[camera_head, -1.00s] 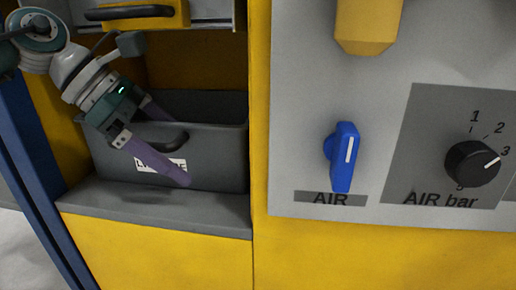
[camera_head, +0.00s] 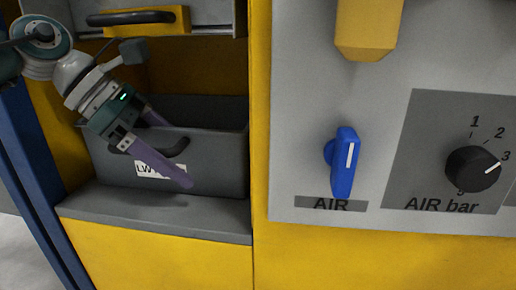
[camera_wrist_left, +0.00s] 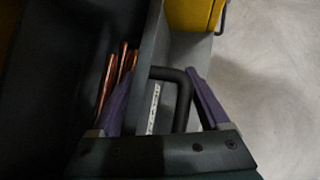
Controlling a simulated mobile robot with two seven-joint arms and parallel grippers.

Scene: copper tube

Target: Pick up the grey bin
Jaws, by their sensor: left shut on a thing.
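The grey bin (camera_head: 215,165) sits upright on a grey ledge in a yellow cabinet opening, with a white label (camera_head: 148,170) on its front and a dark curved handle (camera_head: 178,148). My left gripper (camera_head: 172,152) comes from the upper left, one purple finger in front of the bin and the other behind its front wall. It is shut on the bin at the front handle. In the left wrist view, the handle (camera_wrist_left: 183,100) lies between the fingers, and copper tubes (camera_wrist_left: 116,72) lie inside the bin. My right gripper is not in view.
The grey ledge (camera_head: 150,212) is under the bin. A drawer with a black handle (camera_head: 130,17) is above the opening. To the right, a grey panel carries a blue AIR knob (camera_head: 345,162) and a black dial (camera_head: 472,168).

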